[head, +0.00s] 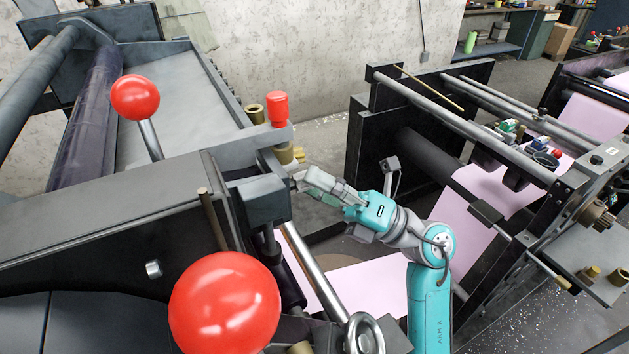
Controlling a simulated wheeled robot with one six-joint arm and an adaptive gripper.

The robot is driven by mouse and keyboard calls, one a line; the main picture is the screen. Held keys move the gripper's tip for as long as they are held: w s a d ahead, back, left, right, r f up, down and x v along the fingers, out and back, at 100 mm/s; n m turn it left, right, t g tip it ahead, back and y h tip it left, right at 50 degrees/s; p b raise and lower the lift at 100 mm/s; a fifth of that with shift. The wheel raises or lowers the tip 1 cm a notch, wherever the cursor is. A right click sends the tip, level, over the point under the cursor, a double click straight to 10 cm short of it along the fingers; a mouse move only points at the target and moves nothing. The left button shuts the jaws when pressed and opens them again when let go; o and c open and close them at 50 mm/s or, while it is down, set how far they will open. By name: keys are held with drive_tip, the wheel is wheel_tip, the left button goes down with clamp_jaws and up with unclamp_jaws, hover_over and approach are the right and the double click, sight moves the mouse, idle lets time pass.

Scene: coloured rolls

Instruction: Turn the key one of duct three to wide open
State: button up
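My gripper (303,182), at the end of my teal and grey arm, reaches left to the dark metal block (264,203) on the near press unit. Its fingertips are at or very near the right side of that block. They are small and partly overlapped, so I cannot tell whether they are open or shut. Brass knobs (299,154) sit just above the fingertips. A red cylindrical knob (277,107) stands on the bracket behind, beside a short brass cylinder (254,113). I cannot tell which part is key one of duct three, and no label is readable.
Two red ball-ended levers stand on the near press, a small one (134,97) and a large one (225,305) in front. A pink paper web (365,288) runs beneath my arm to the second press unit (392,150) at right.

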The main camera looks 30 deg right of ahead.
drive_tip(key=v, duration=1.2)
idle(0.6)
